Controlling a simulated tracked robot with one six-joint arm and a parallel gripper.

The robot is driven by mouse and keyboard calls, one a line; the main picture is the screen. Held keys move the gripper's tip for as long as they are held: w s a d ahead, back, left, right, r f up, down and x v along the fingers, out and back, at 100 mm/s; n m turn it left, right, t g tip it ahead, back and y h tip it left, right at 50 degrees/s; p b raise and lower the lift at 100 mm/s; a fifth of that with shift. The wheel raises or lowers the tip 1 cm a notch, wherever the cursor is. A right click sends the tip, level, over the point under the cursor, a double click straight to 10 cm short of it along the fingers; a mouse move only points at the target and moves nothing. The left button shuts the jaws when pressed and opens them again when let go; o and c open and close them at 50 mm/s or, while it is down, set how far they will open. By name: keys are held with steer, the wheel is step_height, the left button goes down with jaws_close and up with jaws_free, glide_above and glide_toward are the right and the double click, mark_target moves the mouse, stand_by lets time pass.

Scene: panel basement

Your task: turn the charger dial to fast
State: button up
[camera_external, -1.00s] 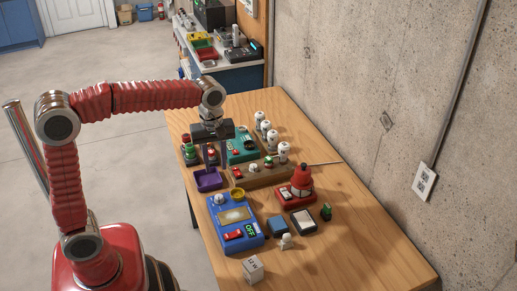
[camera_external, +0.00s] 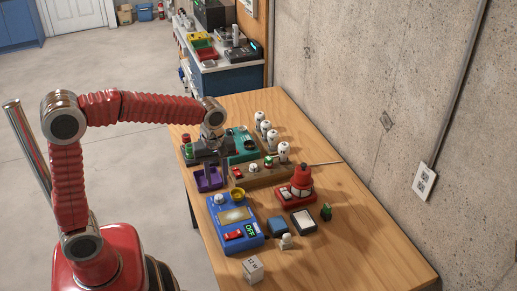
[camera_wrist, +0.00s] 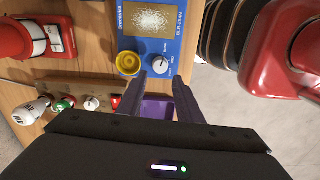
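A blue box (camera_external: 238,240) with a tan window, a red switch and a lit "OFF" display stands on the wooden table. A white dial (camera_external: 219,199) sits at its far left corner, beside a yellow round cup (camera_external: 238,193). In the wrist view, the white dial (camera_wrist: 160,64) has small printing around it, too small to read surely. My gripper (camera_external: 214,179) is above the purple tray, just beyond the dial. In the wrist view its two fingers (camera_wrist: 172,82) are apart and empty, with their tips close to the dial in the picture. I cannot tell the height gap.
The purple tray (camera_external: 208,184) lies beneath my gripper. A tan block with knobs (camera_external: 252,177), a teal device (camera_external: 241,152) and white bottle-like pieces (camera_external: 266,126) stand behind. A red lamp-like device (camera_external: 300,190) is to the right. The front right table (camera_external: 370,250) is clear.

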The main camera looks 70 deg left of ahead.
mark_target(219, 196)
step_height(219, 196, down, 7)
steer(key=shift+f, duration=0.1)
stand_by(0.3)
steer(key=shift+c, duration=0.5)
steer(key=c, duration=0.7)
steer(key=shift+o, duration=0.2)
